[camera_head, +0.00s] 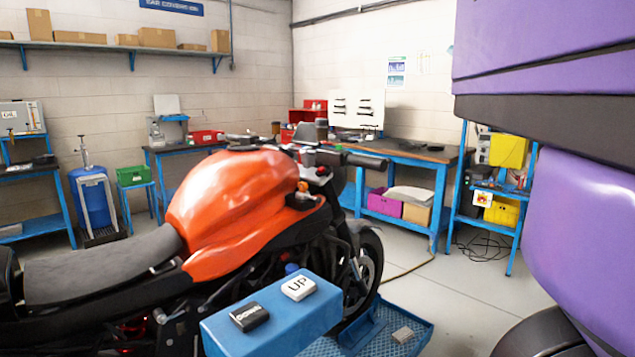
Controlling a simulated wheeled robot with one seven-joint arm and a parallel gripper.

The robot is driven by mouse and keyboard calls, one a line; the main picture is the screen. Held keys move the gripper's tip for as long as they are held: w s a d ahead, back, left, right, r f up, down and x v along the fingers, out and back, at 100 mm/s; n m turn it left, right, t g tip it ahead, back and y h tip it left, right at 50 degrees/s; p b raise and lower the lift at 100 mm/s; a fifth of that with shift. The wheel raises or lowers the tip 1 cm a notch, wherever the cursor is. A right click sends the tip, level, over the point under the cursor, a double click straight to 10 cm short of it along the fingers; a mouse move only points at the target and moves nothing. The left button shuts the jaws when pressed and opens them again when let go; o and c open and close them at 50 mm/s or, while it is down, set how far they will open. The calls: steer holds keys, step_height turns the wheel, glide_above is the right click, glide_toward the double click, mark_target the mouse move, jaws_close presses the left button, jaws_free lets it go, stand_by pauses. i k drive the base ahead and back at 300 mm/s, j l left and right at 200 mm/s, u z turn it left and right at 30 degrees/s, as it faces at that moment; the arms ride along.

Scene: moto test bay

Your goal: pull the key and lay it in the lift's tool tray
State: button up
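An orange motorcycle (235,200) with a grey seat stands across the left and middle of the head view. A small orange-red piece (303,187) shows near the handlebar, by the tank's right end; I cannot tell whether it is the key. I cannot tell whether this is the tool tray or part of the lift's deck. My gripper is not in view.
A blue box (285,325) with black and white "UP" buttons stands in front of the motorcycle. My large purple arm parts cover the right side. A blue workbench (410,160) and a shelf stand behind. Grey floor (470,295) is clear right of the tray-like surface.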

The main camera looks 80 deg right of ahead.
mark_target(303, 185)
steer(key=k+l, duration=0.15)
steer(key=l, duration=0.25)
steer(key=k+l, duration=0.2)
steer(key=l, duration=0.15)
steer(key=k+l, duration=0.15)
steer(key=l, duration=0.25)
steer(key=k+l, duration=0.2)
steer(key=l, duration=0.15)
steer(key=k+l, duration=0.15)
steer(key=l, duration=0.25)
steer(key=k+l, duration=0.15)
steer(key=l, duration=0.25)
steer(key=u, duration=0.05)
